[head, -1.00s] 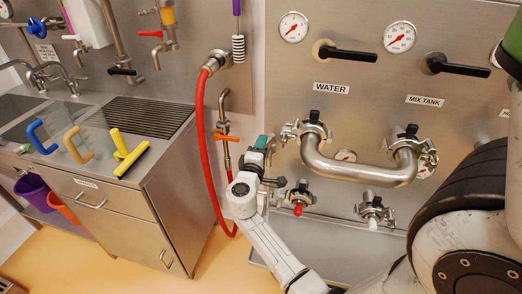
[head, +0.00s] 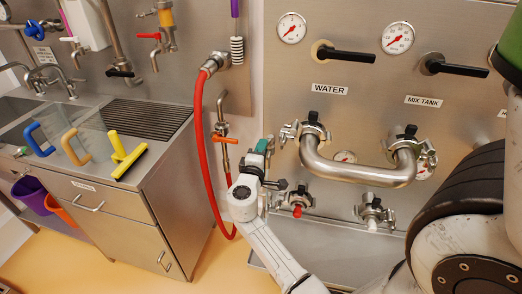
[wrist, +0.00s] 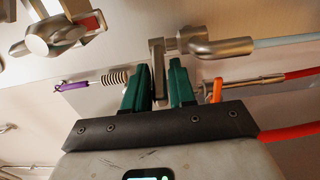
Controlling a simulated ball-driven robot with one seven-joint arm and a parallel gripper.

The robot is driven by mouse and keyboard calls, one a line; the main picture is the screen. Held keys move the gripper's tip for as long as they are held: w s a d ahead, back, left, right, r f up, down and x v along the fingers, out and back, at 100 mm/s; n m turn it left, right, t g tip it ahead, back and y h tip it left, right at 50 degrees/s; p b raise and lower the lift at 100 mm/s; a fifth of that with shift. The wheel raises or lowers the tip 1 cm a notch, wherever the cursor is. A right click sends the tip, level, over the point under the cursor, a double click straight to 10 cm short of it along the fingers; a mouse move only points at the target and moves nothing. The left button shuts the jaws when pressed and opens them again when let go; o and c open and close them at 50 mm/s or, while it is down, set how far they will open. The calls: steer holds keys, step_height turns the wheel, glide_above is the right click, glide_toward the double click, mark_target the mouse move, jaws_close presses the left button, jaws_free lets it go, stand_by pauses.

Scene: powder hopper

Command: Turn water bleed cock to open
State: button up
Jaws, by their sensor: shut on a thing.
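The water bleed cock shows in the wrist view as a grey metal lever (wrist: 157,68) on a short metal spindle, next to a bent metal pipe end. My gripper (wrist: 160,82) has its two green fingers on either side of this lever and is shut on it. In the head view my gripper (head: 267,145) is at the left edge of the steel panel, below and left of the WATER label (head: 329,89). The cock itself is hidden there behind my gripper, so its exact angle cannot be told.
A red hose (head: 203,150) hangs just left of my gripper, with an orange-handled tap (head: 224,139) close by. A thick steel pipe (head: 355,172) with clamps is to the right. A red-tipped outlet (head: 297,211) is below. A sink counter (head: 150,105) stands left.

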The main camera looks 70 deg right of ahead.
steer(key=shift+s+f, duration=0.1)
steer(key=shift+s, duration=0.2)
steer(key=shift+s, duration=0.3)
steer(key=shift+b, duration=0.3)
steer(key=shift+s, duration=0.4)
